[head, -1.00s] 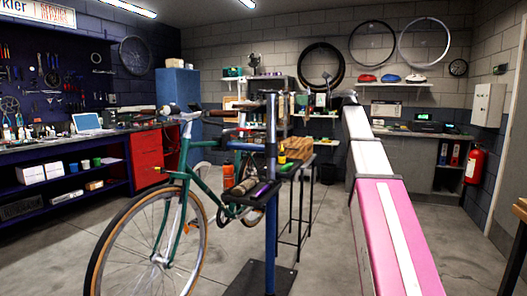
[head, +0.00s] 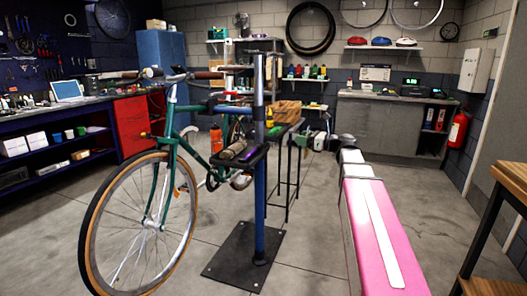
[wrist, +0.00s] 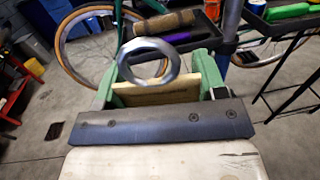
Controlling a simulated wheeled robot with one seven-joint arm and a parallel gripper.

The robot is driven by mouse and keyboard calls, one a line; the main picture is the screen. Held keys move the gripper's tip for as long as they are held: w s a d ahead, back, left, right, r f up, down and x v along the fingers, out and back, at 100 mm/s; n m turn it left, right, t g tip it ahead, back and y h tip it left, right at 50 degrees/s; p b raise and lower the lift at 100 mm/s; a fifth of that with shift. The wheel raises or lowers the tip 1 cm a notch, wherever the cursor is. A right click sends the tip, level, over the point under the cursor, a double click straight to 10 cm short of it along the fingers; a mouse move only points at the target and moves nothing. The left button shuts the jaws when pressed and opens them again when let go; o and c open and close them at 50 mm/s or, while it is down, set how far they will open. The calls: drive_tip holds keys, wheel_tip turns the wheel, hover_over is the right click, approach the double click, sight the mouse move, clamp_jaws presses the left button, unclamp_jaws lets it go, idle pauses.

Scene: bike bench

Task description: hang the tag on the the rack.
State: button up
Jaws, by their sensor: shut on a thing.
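The tag is a pale yellow plate (wrist: 155,96) with a large grey metal ring (wrist: 148,62) at its far end, seen in the wrist view. My gripper (wrist: 158,76) has green fingers shut on the tag's sides, with the ring standing clear above the plate. In the head view my gripper (head: 322,142) is small, at the far end of my pink and white arm, in the air right of the bike stand; the tag is too small there to make out clearly. I cannot tell which thing is the rack.
A blue bike stand (head: 260,190) with a black tray (head: 240,160) of tools stands beside the green bike (head: 165,160). A dark table (head: 285,137) holding a wooden crate (head: 284,112) is close left of my gripper. A wooden bench (head: 510,180) is at right. Floor between is clear.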

drive_tip(key=s+d+f+m+t, duration=0.1)
drive_tip(key=s+f, duration=0.5)
drive_tip(key=f, duration=0.4)
drive_tip(key=s+d+f+t+h, duration=0.1)
drive_tip(key=s+f, duration=0.6)
drive_tip(key=f, duration=0.4)
drive_tip(key=shift+s+d+m+h, duration=0.15)
drive_tip(key=shift+d+m+h, duration=0.15)
drive_tip(key=shift+m, duration=0.1)
drive_tip(key=w+a+r, duration=0.1)
drive_tip(key=w+r, duration=0.3)
drive_tip(key=r, duration=0.3)
drive_tip(key=w+a+r+n+g+y, duration=0.1)
drive_tip(key=w+r, duration=0.4)
drive_tip(key=r, duration=0.3)
drive_tip(key=w+r+n+g, duration=0.1)
drive_tip(key=w+r, duration=0.4)
drive_tip(key=r, duration=0.3)
drive_tip(key=shift+w+a+y, duration=0.2)
drive_tip(key=shift+a+y, duration=0.2)
drive_tip(key=w+a+r+g, duration=0.1)
drive_tip(key=w+a+r, duration=0.1)
drive_tip(key=r, duration=1.2)
drive_tip(key=w+a+r+n+g, duration=0.1)
drive_tip(key=a+r, duration=0.2)
drive_tip(key=r, duration=1.2)
drive_tip(key=shift+w+a+y, duration=0.2)
drive_tip(key=shift+w+y, duration=0.1)
drive_tip(key=shift+w, duration=0.05)
